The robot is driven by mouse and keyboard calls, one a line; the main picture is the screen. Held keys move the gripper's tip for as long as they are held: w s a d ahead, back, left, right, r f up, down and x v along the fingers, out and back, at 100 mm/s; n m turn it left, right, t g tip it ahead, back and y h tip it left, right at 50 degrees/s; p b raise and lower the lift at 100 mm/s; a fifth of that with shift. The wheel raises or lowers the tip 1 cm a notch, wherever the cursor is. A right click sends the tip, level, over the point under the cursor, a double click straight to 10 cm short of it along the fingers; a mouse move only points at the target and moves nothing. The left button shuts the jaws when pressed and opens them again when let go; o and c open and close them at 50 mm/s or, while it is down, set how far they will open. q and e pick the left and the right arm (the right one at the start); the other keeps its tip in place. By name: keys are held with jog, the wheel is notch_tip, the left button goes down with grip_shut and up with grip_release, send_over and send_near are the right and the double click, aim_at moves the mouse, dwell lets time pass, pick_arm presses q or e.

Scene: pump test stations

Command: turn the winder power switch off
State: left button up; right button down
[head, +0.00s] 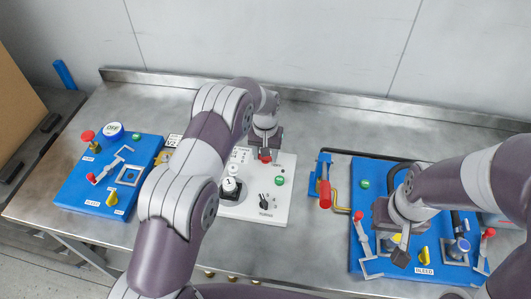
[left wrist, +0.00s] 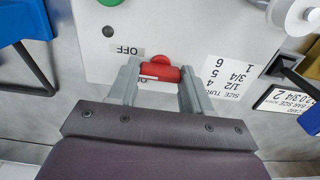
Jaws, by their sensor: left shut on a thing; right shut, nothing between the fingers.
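The red power switch (head: 265,155) sits near the top edge of the white winder panel (head: 284,213). My left gripper (head: 265,149) reaches it from the back. In the left wrist view the red switch (left wrist: 160,71) lies between the two grey fingertips (left wrist: 158,78), which are shut on it. An OFF label (left wrist: 124,50) shows beside the switch; the second label on the other side is partly hidden. My right gripper (head: 401,257) is shut and empty above the right blue panel (head: 358,178).
A left blue panel (head: 72,193) carries a red knob, a yellow knob and a green button. A red-handled tool (head: 324,190) stands between the white and right panels. The winder panel has a green button (head: 279,181) and a black toggle. Bare metal table shows behind the panels.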

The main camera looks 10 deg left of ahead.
pick_arm(q)
jog(key=o, duration=1.1)
jog(key=shift+c, duration=0.2)
jog(key=shift+r, duration=0.15)
notch_tip(320, 180, up, 8)
jog(key=shift+b, duration=0.4)
notch_tip(320, 180, up, 4)
jog(key=p, duration=0.4)
jog(key=shift+r, duration=0.25)
